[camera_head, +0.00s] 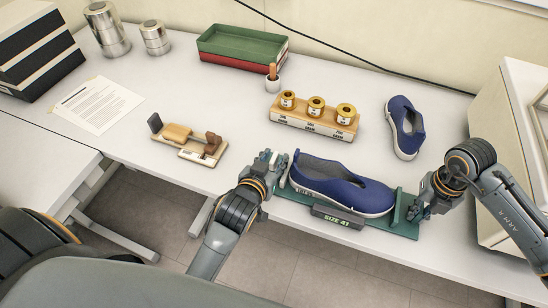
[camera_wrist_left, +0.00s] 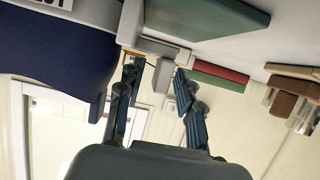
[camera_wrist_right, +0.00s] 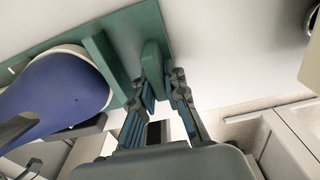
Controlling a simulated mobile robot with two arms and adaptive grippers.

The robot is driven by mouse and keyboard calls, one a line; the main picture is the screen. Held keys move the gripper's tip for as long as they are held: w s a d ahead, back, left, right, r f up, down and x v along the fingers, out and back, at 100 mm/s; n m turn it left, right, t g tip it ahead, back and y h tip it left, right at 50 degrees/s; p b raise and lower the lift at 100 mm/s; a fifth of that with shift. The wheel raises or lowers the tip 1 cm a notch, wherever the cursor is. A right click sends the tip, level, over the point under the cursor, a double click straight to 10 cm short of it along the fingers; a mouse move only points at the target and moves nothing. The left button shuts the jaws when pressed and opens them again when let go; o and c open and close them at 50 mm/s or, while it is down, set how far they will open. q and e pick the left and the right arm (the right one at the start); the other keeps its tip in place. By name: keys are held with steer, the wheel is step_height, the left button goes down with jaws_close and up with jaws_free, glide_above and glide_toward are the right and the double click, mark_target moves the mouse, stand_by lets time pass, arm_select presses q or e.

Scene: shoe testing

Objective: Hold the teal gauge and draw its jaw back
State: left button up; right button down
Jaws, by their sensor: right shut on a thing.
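The teal gauge (camera_head: 405,230) lies along the table's front edge with a navy shoe (camera_head: 340,183) in it, toe pointing right. Its dark label (camera_head: 338,217) reads "SIZE 41". The upright teal jaw (camera_head: 398,204) stands near the toe; it also shows in the right wrist view (camera_wrist_right: 105,62). My right gripper (camera_head: 420,203) is shut on a teal tab (camera_wrist_right: 154,66) at the gauge's right end. My left gripper (camera_head: 273,160) is at the left end by the heel. Its fingers are apart, with a grey piece (camera_wrist_left: 163,75) between them in the left wrist view.
A second navy shoe (camera_head: 405,127) lies behind. A wooden stand (camera_head: 296,121) holds several gold weights. A wooden device (camera_head: 190,141) sits left, with green and red trays (camera_head: 243,43) at the back. A white cabinet (camera_head: 525,110) bounds the right side.

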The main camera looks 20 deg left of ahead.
arm_select(q)
steer(key=shift+w+f, duration=0.1)
steer(key=shift+w, duration=0.05)
steer(key=shift+c, duration=0.2)
jaws_close()
steer(key=a, duration=0.6)
steer(key=shift+a, duration=0.25)
arm_select(e)
steer(key=shift+d, duration=0.15)
